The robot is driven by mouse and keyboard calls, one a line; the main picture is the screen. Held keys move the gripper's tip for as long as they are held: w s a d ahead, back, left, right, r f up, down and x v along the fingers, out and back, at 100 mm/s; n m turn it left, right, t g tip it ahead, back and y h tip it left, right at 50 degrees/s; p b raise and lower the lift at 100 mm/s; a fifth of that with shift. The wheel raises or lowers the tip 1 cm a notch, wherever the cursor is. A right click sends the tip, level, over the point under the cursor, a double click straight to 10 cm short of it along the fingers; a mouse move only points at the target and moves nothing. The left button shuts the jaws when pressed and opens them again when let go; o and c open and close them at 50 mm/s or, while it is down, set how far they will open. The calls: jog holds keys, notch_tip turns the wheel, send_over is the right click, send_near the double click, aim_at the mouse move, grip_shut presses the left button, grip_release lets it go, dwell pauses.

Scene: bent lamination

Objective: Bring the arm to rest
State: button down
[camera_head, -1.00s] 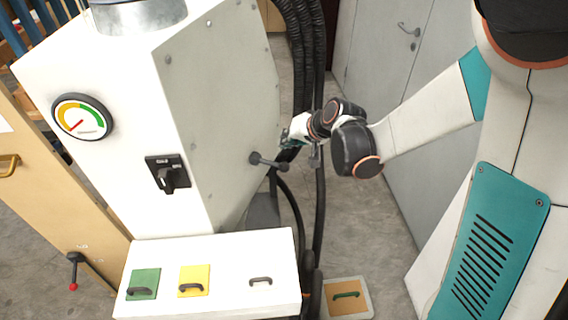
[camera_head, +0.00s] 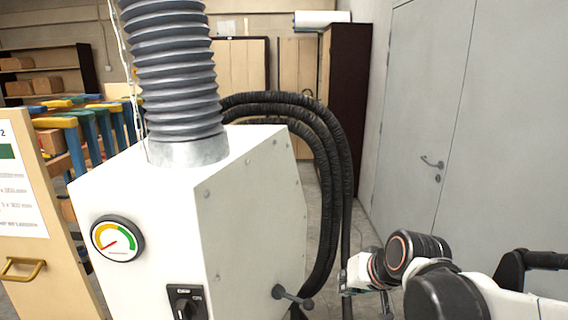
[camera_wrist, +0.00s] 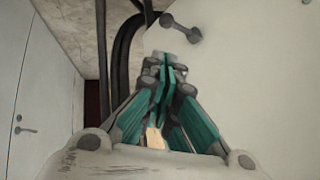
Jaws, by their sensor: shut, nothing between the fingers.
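My arm reaches in from the lower right of the head view. My gripper (camera_head: 347,284) is at its end, small and partly cut off from clear view, right of the white machine (camera_head: 245,215). In the wrist view my gripper (camera_wrist: 165,72) has its teal and grey fingers drawn together, with nothing held. A dark lever handle (camera_wrist: 182,29) on the machine's side shows just beyond the fingertips, apart from them as far as I can tell. The same lever handle shows in the head view (camera_head: 292,296), left of my gripper.
The machine carries a gauge (camera_head: 117,238), a rotary switch (camera_head: 187,302) and a ribbed duct (camera_head: 172,75). Black hoses (camera_head: 335,175) hang behind it. A grey door (camera_head: 412,150) stands on the right. A wooden panel with a brass handle (camera_head: 22,268) is at left.

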jog(key=s+d+n+h, duration=0.1)
jog(key=s+d, duration=0.5)
jog(key=s, duration=0.9)
jog(key=shift+s+r+h+b, duration=0.15)
jog(key=shift+r+h+b, duration=0.25)
jog(key=shift+h, duration=0.5)
